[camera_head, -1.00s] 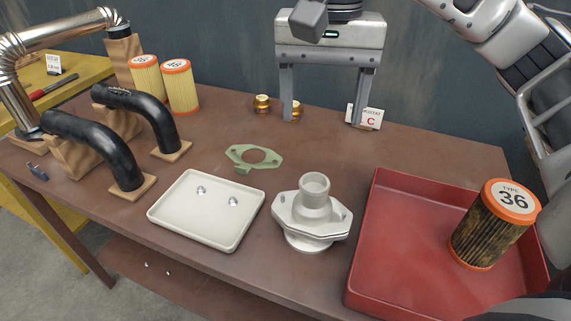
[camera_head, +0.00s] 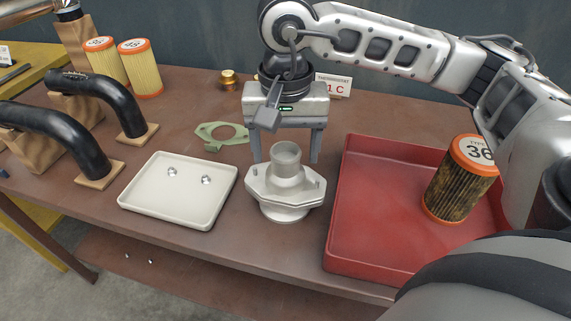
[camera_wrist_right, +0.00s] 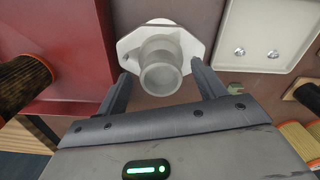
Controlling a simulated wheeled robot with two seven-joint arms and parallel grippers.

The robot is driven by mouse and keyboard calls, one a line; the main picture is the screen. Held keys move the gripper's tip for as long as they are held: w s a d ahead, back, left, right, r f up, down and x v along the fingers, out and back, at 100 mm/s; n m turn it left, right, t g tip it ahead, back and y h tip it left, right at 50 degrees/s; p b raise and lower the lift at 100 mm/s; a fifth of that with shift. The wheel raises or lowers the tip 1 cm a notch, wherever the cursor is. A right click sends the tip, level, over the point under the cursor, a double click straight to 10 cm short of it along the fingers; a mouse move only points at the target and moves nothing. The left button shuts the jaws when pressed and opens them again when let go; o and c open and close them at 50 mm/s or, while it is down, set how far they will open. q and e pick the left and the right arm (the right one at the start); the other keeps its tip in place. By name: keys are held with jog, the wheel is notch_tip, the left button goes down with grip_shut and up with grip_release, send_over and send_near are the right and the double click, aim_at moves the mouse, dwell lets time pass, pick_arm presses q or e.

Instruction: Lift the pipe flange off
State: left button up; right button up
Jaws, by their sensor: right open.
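The pipe flange (camera_head: 285,187) is a pale grey casting with an upright round spigot, sitting on a round-based housing (camera_head: 284,213) of the same colour on the table. It also shows from above in the right wrist view (camera_wrist_right: 160,62). My right gripper (camera_head: 287,160) is open and empty, pointing down just behind and above the flange. In the wrist view its two fingers (camera_wrist_right: 163,78) stand either side of the spigot, apart from it. I cannot tell how far the fingertips are above the plate. My left gripper is not in view.
A white tray (camera_head: 137,201) with two bolts lies left of the flange. A red tray (camera_head: 375,240) with a dirty filter (camera_head: 460,182) is at the right. A green gasket (camera_head: 221,134), brass parts, black hoses and clean filters stand behind and left.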

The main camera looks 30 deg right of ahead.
jog(key=shift+f, duration=0.9)
grip_shut()
jog(key=shift+r, duration=0.1)
jog(key=shift+r, duration=0.5)
jog(key=s+a+r+b, duration=0.1)
jog(key=s+a+r, duration=0.4)
jog(key=a+r, duration=0.7)
jog(key=shift+a+b, duration=0.3)
jog(key=shift+a, duration=0.25)
jog(key=shift+r, duration=0.1)
